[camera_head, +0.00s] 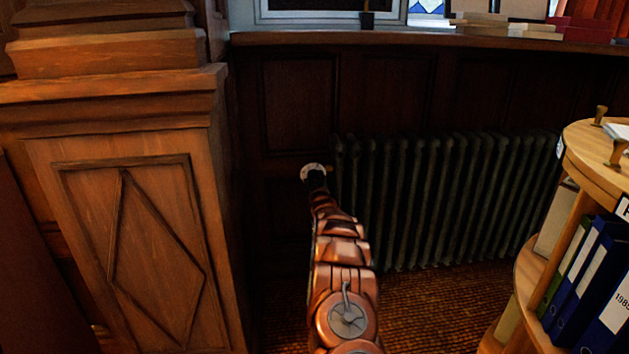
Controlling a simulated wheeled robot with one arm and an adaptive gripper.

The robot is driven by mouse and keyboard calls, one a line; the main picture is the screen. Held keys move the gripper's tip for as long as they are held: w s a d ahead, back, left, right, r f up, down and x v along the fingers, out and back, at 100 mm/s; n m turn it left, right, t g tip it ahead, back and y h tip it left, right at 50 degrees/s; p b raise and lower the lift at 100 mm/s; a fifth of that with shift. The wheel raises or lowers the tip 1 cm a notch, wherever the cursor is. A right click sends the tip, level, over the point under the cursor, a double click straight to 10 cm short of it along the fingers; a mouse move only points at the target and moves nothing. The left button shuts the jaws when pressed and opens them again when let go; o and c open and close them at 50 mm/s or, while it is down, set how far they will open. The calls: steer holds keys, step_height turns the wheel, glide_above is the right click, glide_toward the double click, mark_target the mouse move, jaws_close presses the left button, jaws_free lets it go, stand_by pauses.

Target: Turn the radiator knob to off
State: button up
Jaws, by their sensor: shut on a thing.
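The dark ribbed radiator (440,195) stands against the panelled wall in the head view. The radiator knob (312,169) shows as a pale round disc at the radiator's upper left end. My gripper (315,178) is at the knob, at the end of my copper-coloured arm reaching up from below. It is shut on the knob. The fingers are small and dark, and they hide the lower part of the knob. I cannot read any mark on the knob's face that tells its setting.
A carved wooden pillar base (130,200) stands close on the left. A round wooden shelf unit (575,150) with blue binders (585,270) stands on the right. A ledge (400,38) with books (505,28) runs above the radiator. Brown carpet (440,305) lies clear in front of it.

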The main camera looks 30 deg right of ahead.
steer(key=shift+r, duration=0.1)
stand_by(0.3)
steer(key=o, duration=1.2)
steer(key=shift+s, duration=0.15)
steer(key=shift+v, duration=5.85)
steer(key=shift+a, duration=0.1)
